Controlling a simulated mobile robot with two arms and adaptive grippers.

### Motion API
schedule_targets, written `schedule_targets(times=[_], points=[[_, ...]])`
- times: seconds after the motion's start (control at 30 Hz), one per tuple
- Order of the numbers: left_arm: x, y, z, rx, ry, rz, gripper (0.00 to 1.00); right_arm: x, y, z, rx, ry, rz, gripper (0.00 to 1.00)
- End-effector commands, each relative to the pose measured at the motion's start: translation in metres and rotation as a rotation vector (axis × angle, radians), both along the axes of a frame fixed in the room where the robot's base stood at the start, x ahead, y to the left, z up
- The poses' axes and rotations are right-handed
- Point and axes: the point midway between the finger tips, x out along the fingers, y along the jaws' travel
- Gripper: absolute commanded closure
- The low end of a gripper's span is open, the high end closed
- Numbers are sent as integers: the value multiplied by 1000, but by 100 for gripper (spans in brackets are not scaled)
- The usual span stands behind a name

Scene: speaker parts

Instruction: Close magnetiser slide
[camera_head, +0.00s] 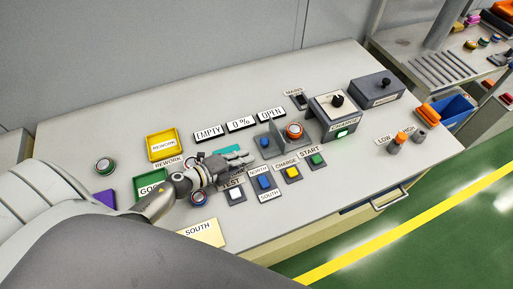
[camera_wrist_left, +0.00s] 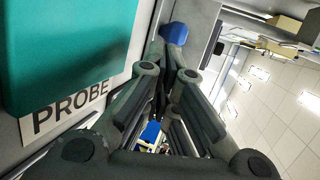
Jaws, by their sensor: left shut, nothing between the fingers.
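The magnetiser is a dark grey housing (camera_head: 337,117) on the bench with a lit green patch on its front. Left of it stands the slide, a grey upright plate (camera_head: 274,136) with a blue knob (camera_head: 264,142). An orange-topped round part (camera_head: 294,130) sits between plate and housing. A display sign (camera_head: 271,114) reads OPEN. My left gripper (camera_head: 238,163) is shut and empty, low over the bench, left of the blue knob and apart from it. In the left wrist view a blue knob (camera_wrist_left: 174,33) shows beyond the fingers (camera_wrist_left: 170,82). My right gripper is not in view.
The teal probe block (camera_head: 229,152) lies right beside my left gripper and fills the left of the wrist view (camera_wrist_left: 70,45). Several push buttons (camera_head: 292,173) line the front. Signs EMPTY (camera_head: 208,132) and 0% (camera_head: 240,124) stand behind. A yellow rework tray (camera_head: 163,144) is at left.

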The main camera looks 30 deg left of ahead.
Motion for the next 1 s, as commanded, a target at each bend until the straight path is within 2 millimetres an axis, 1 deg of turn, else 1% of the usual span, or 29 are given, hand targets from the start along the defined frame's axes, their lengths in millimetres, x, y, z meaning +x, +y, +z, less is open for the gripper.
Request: schedule_targets(times=[0.03, 0.1, 0.3, 0.53, 0.83, 0.93, 1.0], points=[[9, -5, 0, -4, -1, 1, 100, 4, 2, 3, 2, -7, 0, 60], [19, -9, 0, -2, -2, 1, 100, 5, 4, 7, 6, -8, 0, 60], [38, -20, -2, -1, 0, 0, 100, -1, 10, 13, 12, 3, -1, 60], [45, -23, -3, 0, 0, -1, 100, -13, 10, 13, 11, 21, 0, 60], [46, -24, -3, 0, 0, -1, 100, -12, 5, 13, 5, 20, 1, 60], [54, -31, -2, -4, -2, -1, 100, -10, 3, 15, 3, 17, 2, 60], [65, -40, -1, -4, -2, -1, 100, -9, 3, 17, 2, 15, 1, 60]])
